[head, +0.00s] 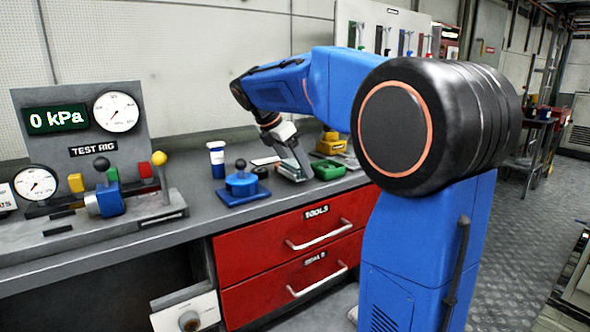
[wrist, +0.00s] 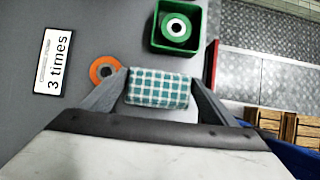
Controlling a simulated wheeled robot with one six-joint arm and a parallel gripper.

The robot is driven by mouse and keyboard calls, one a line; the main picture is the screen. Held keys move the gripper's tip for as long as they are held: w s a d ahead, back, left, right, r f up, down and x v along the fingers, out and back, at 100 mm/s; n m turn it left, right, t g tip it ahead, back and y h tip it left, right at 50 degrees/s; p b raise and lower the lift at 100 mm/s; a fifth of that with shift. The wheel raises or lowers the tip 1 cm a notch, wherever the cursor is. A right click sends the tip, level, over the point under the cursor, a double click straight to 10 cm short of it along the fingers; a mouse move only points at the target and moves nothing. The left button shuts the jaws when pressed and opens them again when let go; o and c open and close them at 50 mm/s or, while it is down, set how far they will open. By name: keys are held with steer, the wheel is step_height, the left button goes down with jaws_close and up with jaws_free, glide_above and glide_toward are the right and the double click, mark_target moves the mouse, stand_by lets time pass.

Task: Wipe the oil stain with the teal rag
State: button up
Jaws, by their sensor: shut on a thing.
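The teal rag (wrist: 158,88) is a teal and white checked pad. In the wrist view it sits between the two fingers of my gripper (wrist: 160,84), which is shut on it. In the head view my gripper (head: 292,168) reaches down over the bench top, left of a green tray, and I cannot make out the rag there. I cannot tell from the wrist view whether the rag touches the bench. No oil stain can be made out in either view; the bench beneath the rag and gripper is hidden.
The green tray (wrist: 154,40) holds a ringed part. An orange ring (wrist: 96,78) lies beside the left finger, partly covered. A "3 times" card (wrist: 54,62) lies left. A blue lever unit (head: 241,187), a blue-and-white container (head: 216,163) and the test rig (head: 92,150) stand left.

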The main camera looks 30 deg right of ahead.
steer(key=shift+r, duration=2.05)
steer(key=shift+r, duration=1.5)
